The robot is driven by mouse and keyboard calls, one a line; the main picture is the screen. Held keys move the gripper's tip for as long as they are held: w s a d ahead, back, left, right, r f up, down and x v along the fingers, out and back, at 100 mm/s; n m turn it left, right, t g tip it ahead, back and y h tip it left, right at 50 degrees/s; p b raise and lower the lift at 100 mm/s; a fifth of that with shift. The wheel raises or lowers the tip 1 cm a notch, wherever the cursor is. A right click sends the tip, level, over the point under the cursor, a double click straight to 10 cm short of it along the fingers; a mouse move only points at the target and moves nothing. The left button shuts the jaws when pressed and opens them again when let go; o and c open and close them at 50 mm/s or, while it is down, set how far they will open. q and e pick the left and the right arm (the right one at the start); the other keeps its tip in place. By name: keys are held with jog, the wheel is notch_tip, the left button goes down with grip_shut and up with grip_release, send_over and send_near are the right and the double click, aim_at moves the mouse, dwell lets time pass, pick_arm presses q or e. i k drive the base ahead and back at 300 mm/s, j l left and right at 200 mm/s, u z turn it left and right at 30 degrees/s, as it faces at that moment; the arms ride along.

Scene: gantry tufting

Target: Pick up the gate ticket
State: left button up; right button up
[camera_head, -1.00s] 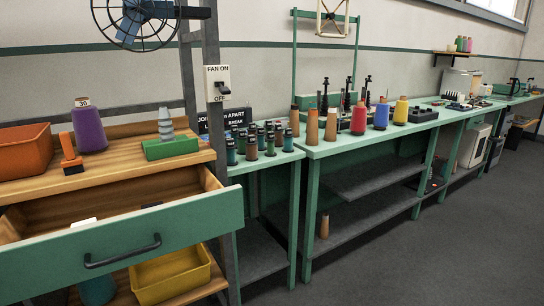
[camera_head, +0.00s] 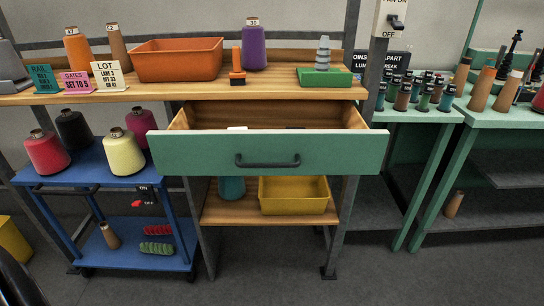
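A small pink card reading "GATES SET TO 5" (camera_head: 76,83), which looks like the gate ticket, stands near the front left of the wooden bench top (camera_head: 150,93). It is between a teal "RAIL" card (camera_head: 42,77) and a cream "LOT" card (camera_head: 109,76). Nothing covers its face. Neither of my grippers is in view.
The green-fronted drawer (camera_head: 270,152) stands open below the bench, with a white item (camera_head: 237,128) partly visible inside. An orange bin (camera_head: 178,60) and thread cones stand behind the cards. A blue cart (camera_head: 92,168) with several cones is below left. Floor in front is clear.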

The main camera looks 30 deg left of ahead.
aim_at(74, 83)
jog(key=u, duration=2.25)
jog(key=i+j+z, duration=0.35)
jog(key=i, duration=0.15)
jog(key=i+j+z, duration=0.35)
jog(key=i+j, duration=0.15)
